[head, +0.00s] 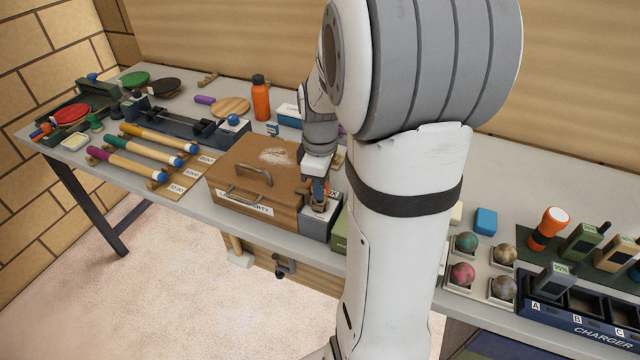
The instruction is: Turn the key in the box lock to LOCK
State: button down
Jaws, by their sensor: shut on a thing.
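A brown wooden box (229,171) with a metal handle on its lid and a white label on its front stands at the front edge of the bench. A grey lock block (318,225) sits against its right side. My gripper (319,196) points down over the top of this block, with its fingers close together on the key there. The key itself is mostly hidden by the fingers, so its angle cannot be told. The lettering on the block is too small and covered to read.
My arm hides the bench middle. An orange bottle (261,98) stands behind the box. Right are balls in a tray (466,242), an orange torch (548,228) and a radio charger (590,325).

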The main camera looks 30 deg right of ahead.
jog(key=c, duration=1.3)
grip_release()
jog(key=shift+r+p, duration=3.35)
jog(key=shift+r, duration=1.15)
